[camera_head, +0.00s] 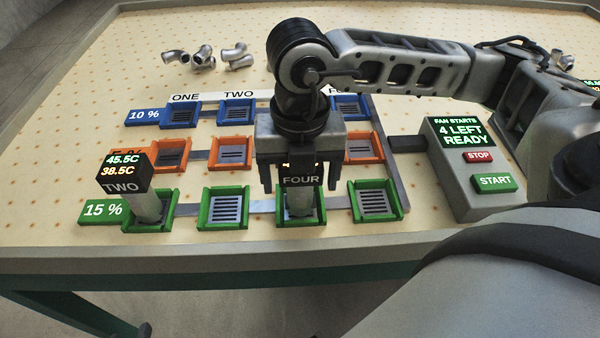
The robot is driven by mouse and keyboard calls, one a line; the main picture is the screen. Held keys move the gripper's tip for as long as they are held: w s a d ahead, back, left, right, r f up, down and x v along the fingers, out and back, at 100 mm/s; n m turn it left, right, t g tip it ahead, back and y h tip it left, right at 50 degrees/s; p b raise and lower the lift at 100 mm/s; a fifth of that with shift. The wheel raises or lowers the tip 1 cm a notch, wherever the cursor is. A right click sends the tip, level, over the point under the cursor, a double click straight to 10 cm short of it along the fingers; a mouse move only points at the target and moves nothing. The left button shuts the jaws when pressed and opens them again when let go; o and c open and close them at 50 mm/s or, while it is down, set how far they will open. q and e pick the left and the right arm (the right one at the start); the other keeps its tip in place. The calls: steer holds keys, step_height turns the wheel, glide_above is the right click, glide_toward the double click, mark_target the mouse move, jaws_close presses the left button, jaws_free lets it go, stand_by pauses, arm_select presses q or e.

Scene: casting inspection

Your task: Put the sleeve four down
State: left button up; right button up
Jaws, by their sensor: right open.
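Sleeve four (300,204) has a dark cap labelled FOUR and a pale shaft. It stands upright at the third green holder (320,213) of the 15 % row. My right gripper (299,183) is directly above it, pointing down. Its fingers are open, one on each side of the cap, with gaps showing between fingers and cap. The gripper hides the upper part of the cap and its display. My left gripper is not in view.
Sleeve two (124,186) stands at the leftmost green holder, reading 45.5C and 38.5C. Other green, orange and blue holders look empty where visible. A control box (470,185) reads "4 LEFT READY" at right. Metal elbow pipes (203,56) lie at the back.

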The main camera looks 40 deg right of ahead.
step_height(320, 180, up, 12)
steer(key=shift+r+p, duration=0.1)
steer(key=shift+p, duration=0.9)
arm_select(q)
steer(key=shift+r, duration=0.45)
arm_select(e)
steer(key=shift+r, duration=0.5)
